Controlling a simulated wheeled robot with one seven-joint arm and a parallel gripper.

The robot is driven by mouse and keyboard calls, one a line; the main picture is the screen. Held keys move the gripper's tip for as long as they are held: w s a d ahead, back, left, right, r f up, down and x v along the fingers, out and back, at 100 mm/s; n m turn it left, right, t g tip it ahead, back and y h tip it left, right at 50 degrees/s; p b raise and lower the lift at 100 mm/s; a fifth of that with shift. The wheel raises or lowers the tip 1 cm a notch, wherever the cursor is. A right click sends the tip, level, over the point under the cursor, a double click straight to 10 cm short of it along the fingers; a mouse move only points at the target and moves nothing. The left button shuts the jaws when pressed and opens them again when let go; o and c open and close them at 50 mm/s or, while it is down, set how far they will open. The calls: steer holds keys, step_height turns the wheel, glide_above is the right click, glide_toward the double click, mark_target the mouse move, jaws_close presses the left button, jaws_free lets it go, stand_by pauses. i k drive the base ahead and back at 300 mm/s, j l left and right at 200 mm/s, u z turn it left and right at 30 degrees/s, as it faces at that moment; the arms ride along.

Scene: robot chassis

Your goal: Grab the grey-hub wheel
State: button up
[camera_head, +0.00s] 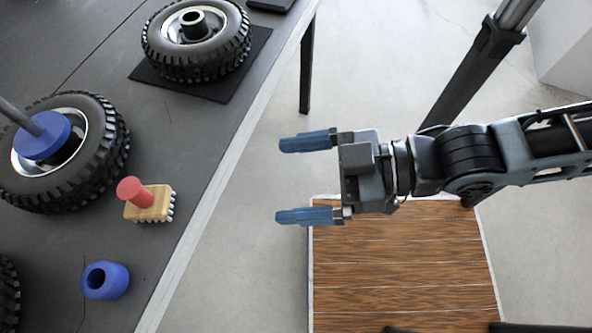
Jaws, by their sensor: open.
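A black knobbly-tyred wheel (232,52) with a silver rim and a dark grey hub (195,24) lies flat at the back of the dark table. It rests on a thin black square mat (250,75). My gripper (280,180) is open and empty, with its two blue fingers pointing left. It is in front of the grey-hub wheel, to its right in the picture, and beyond the table's right edge. It touches nothing that I can see.
Another wheel (105,165) with a blue hub and a grey rod lies at the left. A red-handled brush (148,203) and a blue ring (105,281) are on the table (190,150). Part of a tyre (8,295) shows at lower left. A wooden surface (400,265) lies below my arm.

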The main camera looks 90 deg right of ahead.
mark_target(187, 41)
steer(key=z, duration=0.5)
steer(key=j+z, duration=0.4)
steer(key=k+j+z, duration=0.15)
steer(key=z, duration=0.2)
steer(key=k+j+z, duration=0.15)
steer(key=j+z, duration=0.25)
steer(key=k+j+z, duration=0.1)
steer(key=j, duration=0.3)
steer(key=k+j, duration=0.25)
steer(key=j, duration=0.15)
steer(key=i, duration=0.2)
steer(key=z, duration=0.05)
